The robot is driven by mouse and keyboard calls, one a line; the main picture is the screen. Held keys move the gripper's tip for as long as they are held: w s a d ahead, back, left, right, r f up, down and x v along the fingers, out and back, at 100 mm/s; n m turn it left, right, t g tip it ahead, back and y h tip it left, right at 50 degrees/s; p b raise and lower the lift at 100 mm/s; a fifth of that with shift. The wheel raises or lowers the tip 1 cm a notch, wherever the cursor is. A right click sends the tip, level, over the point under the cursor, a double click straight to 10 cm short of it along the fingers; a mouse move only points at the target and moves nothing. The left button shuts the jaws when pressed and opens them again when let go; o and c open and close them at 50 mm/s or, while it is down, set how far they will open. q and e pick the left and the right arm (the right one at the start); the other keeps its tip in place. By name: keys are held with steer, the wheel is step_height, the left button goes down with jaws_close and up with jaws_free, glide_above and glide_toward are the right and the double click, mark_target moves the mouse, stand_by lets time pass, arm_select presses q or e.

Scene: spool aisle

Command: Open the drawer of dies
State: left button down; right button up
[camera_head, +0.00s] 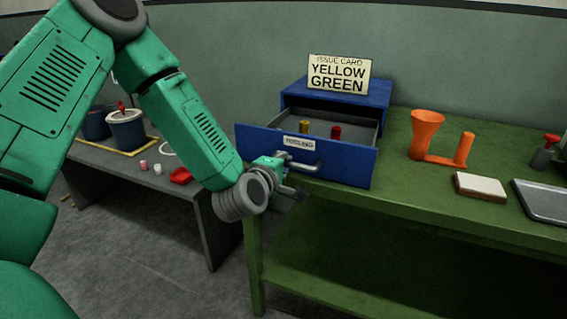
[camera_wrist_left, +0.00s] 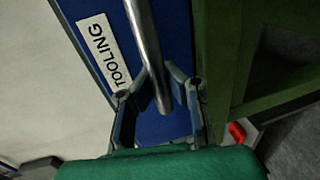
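The blue drawer (camera_head: 345,163) is pulled out of its blue cabinet (camera_head: 375,94) on the green bench. Its front carries a label reading TOOLING and a metal bar handle (camera_head: 302,168). Inside stand a yellow-brass die (camera_head: 304,127) and a red die (camera_head: 336,132). My left gripper (camera_head: 288,172) is at the left end of the handle. My right gripper is not in view.
An issue card (camera_head: 338,75) on the cabinet reads YELLOW GREEN. Right on the bench (camera_head: 395,185) are an orange funnel-like piece (camera_head: 427,130), a pale block (camera_head: 480,186) and a grey tray (camera_head: 543,200). A lower grey table (camera_head: 120,172) with buckets stands left.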

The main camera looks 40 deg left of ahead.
arm_select(q)
steer(key=c, duration=1.5)
jaws_free()
steer(key=shift+d+f, duration=0.2)
steer(key=shift+d, duration=0.2)
steer(key=shift+c, duration=0.2)
steer(key=shift+w+r, duration=0.1)
steer(key=shift+s+r, duration=0.15)
steer(key=shift+s, duration=0.45)
steer(key=v, duration=0.6)
steer(key=shift+d, duration=0.3)
steer(key=shift+s+a, duration=0.1)
steer(key=shift+a, duration=0.1)
